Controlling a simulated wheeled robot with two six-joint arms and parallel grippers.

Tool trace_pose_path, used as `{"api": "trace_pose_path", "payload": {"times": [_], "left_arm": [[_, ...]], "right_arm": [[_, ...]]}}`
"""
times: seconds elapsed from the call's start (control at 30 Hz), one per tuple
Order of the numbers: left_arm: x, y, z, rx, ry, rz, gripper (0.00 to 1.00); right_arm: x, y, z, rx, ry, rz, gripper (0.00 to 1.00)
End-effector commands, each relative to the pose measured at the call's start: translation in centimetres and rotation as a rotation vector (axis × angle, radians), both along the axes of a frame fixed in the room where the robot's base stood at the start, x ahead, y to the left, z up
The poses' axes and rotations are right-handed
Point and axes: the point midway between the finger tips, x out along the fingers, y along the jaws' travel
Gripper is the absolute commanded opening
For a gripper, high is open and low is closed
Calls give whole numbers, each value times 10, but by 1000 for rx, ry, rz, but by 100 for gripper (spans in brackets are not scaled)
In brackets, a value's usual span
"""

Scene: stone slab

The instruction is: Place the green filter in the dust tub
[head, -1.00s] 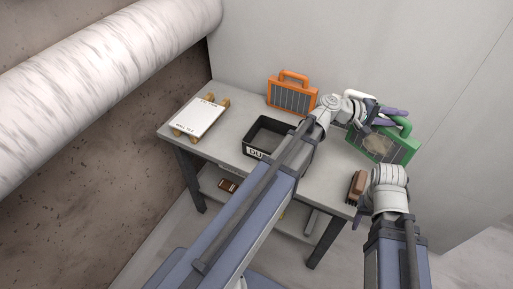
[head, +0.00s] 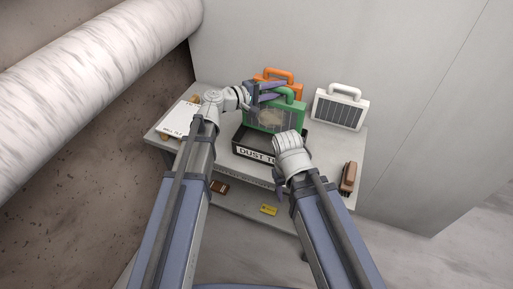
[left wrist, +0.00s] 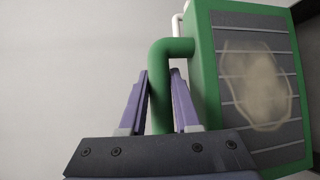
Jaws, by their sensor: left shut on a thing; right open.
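The green filter (head: 274,116) has a looped handle and a grey slatted face with a tan dust patch. My left gripper (head: 270,92) is shut on its handle, and the left wrist view shows the purple fingers (left wrist: 160,100) on either side of the handle of the green filter (left wrist: 253,85). The filter is upright over the black dust tub (head: 256,151), labelled "DUST T…"; I cannot tell whether its lower edge is inside the rim. My right gripper (head: 279,185) is open in front of the tub, its fingers partly hidden by its wrist.
An orange filter (head: 279,75) stands behind the green one, partly hidden. A white filter (head: 340,108) stands at the back right. A brown brush (head: 348,178) lies at the right edge. A white board (head: 178,118) lies at the left. A yellow item (head: 269,210) is on the lower shelf.

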Motion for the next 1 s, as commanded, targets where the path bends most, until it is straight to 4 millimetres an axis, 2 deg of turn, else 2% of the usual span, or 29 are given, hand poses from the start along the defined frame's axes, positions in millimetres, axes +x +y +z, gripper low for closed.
{"api": "trace_pose_path", "payload": {"times": [0.13, 0.27, 0.6, 0.87, 1.0], "left_arm": [[0, 0, -1, -1, 0, 0, 0], [0, 0, -11, -1, 0, 0, 0], [0, 0, -60, -1, 0, 0, 0], [0, 0, -64, -1, 0, 0, 0], [0, 0, -75, -1, 0, 0, 0]], "right_arm": [[0, 0, -1, 0, 0, 0, 50], [0, 0, -11, 0, 0, 0, 50], [0, 0, -60, 0, 0, 0, 50], [0, 0, -64, 0, 0, 0, 50], [0, 0, -75, 0, 0, 0, 50]]}}
